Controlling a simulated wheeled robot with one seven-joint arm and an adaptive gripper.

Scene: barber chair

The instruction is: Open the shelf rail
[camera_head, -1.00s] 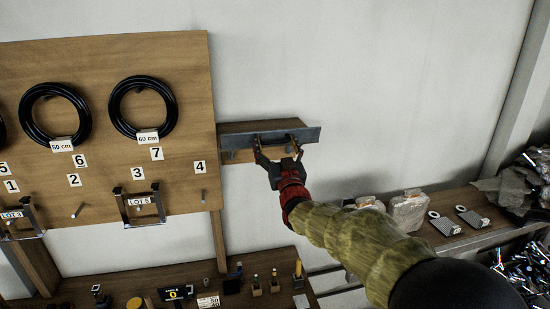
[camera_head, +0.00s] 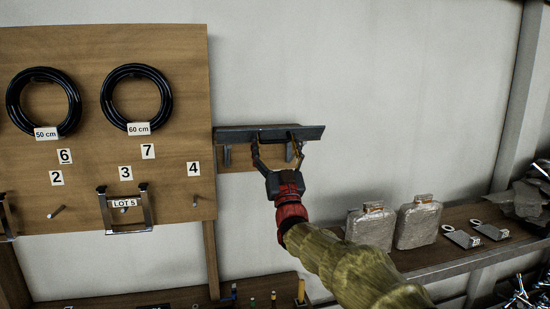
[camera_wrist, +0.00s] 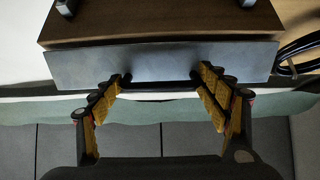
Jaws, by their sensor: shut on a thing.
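The shelf rail (camera_head: 235,134) is a long grey metal strip along the front of a small wooden shelf (camera_head: 237,157) on the wall, right of the wooden board. In the wrist view the rail (camera_wrist: 75,66) spans the frame in front of the brown wood (camera_wrist: 160,25). A dark bar handle (camera_wrist: 160,89) is on its front. My gripper (camera_head: 276,147) is at the handle; in the wrist view its two yellow-padded fingers (camera_wrist: 163,80) are spread at the handle's two ends and in contact with it. The exact contact points are partly hidden.
The board (camera_head: 100,170) at left carries black hose coils (camera_head: 137,99), number labels and a metal hook holder (camera_head: 128,209). Two wrapped bottles (camera_head: 417,222) stand on a lower ledge (camera_head: 450,262) at right. The wall right of the rail is clear.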

